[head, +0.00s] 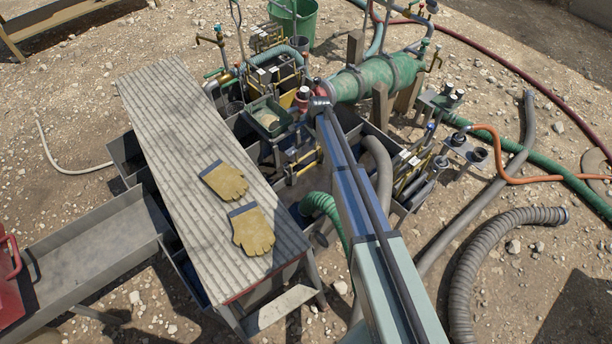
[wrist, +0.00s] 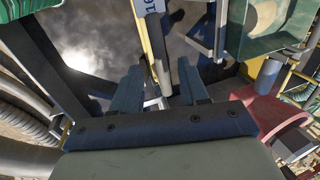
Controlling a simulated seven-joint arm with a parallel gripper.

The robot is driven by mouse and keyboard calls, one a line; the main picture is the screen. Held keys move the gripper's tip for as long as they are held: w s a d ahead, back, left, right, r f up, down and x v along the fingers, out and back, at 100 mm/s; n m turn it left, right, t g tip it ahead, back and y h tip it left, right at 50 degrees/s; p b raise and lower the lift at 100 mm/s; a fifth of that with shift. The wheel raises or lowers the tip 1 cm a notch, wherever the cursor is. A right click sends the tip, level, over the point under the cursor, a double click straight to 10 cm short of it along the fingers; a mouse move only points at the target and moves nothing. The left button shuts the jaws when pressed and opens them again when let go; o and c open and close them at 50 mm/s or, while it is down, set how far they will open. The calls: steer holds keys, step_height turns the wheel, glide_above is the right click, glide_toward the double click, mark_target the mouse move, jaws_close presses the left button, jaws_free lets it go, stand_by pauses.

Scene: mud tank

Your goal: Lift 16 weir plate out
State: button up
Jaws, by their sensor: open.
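The weir plate marked 16 (wrist: 147,7) shows at the top centre of the wrist view, with a white number tag and a yellow edge strip. Its lower part runs down towards the gap between my fingers. My gripper (wrist: 160,82) is open, with one dark finger on each side of that gap. I see nothing clamped between the fingers, and I cannot tell whether either finger touches the plate. In the head view my arm hides the gripper, and I cannot make out the number 16 there.
A green tray (wrist: 290,38) holding a pale roll is close on the right; it also shows in the head view (head: 257,127). A ribbed walkway (head: 165,120) with two gloves lies left.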

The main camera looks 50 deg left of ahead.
mark_target(307, 140)
steer(key=shift+x, duration=2.3)
steer(key=shift+c, duration=0.4)
jaws_close()
steer(key=shift+w, duration=0.1)
